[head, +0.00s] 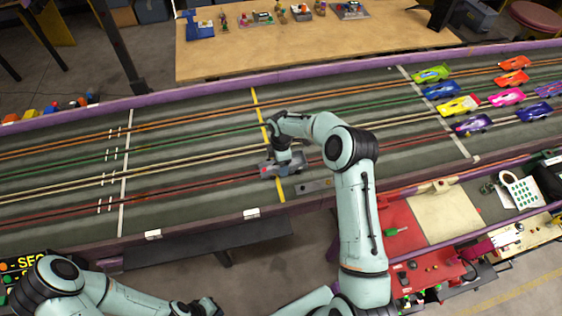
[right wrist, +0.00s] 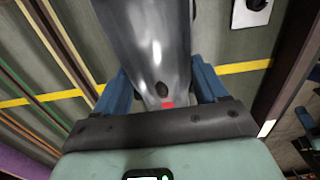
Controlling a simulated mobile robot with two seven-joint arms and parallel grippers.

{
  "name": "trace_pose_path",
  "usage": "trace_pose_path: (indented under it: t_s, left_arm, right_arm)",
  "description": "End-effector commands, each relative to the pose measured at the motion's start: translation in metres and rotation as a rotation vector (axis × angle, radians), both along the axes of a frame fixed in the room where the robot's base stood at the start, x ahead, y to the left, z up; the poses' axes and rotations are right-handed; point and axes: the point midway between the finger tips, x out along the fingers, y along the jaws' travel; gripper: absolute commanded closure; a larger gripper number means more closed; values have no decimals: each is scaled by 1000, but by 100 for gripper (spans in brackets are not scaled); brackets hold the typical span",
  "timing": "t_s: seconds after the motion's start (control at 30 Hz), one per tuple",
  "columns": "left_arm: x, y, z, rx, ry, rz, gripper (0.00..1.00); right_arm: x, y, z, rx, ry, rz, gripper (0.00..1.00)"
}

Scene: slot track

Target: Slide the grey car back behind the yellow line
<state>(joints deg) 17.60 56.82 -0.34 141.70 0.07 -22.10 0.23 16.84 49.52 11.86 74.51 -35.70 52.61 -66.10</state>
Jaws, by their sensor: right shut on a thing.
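The grey car (head: 294,167) sits on the dark track in the head view, lying across the yellow line (head: 257,107) near its left end. My right gripper (head: 280,158) comes down over the car from above. In the right wrist view the car (right wrist: 148,45) lies between the blue fingers of the gripper (right wrist: 162,88), which are shut on its sides. The yellow line (right wrist: 245,67) shows on both sides of the car there, and the car hides its middle. My left gripper (head: 203,307) is at the bottom edge of the head view, partly cut off, away from the track.
Several coloured cars, such as a green one (head: 432,74), stand at the right beyond a white line (head: 435,110). Another white line (head: 124,170) crosses the track at left. A grey plate (head: 315,186) lies beside the grey car. The track between the left white line and yellow line is clear.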

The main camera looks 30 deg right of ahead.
Motion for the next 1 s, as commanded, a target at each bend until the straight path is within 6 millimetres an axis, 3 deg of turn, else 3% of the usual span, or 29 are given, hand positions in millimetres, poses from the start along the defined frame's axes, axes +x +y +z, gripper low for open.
trace_pose_path:
  t_s: [1.0]
  left_arm:
    - [8, 0, 8, 0, -9, 0, 100]
  right_arm:
    - [-10, -45, 1, 0, 0, -1, 45]
